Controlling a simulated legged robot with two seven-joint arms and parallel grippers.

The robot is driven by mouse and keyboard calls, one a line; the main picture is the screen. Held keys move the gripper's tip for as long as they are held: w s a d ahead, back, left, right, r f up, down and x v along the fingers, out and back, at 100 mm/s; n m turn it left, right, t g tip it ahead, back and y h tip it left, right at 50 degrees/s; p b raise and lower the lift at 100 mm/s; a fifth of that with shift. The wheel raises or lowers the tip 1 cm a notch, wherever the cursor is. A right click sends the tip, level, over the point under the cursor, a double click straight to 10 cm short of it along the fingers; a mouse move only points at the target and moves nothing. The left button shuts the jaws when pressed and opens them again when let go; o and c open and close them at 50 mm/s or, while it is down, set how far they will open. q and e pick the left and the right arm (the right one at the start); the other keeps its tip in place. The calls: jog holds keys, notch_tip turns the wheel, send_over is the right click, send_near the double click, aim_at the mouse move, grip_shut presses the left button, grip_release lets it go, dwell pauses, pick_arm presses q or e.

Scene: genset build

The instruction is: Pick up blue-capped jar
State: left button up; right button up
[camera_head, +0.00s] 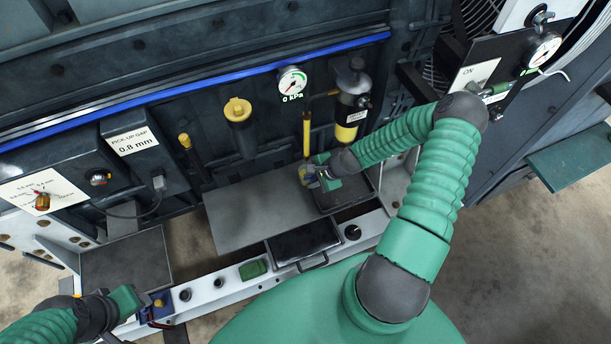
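My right gripper (314,174) reaches over the grey plate, near the left edge of a dark shallow tray (345,192). A small yellowish, jar-like object (303,173) is at its fingertips; a bluish bit shows beside it. The gripper partly hides this object, so I cannot tell whether it is the blue-capped jar or whether the fingers are closed on it. No other jar with a blue cap is plain to see.
A grey plate (235,215) lies across the middle, with a black lidded tray (303,241) in front and a green block (252,269) nearby. Behind stand a yellow-capped filler (238,110), a pressure gauge (291,82) and a yellow-banded cylinder (350,105). A dark flat plate (125,263) lies left.

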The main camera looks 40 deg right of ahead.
grip_shut()
dwell(1.0)
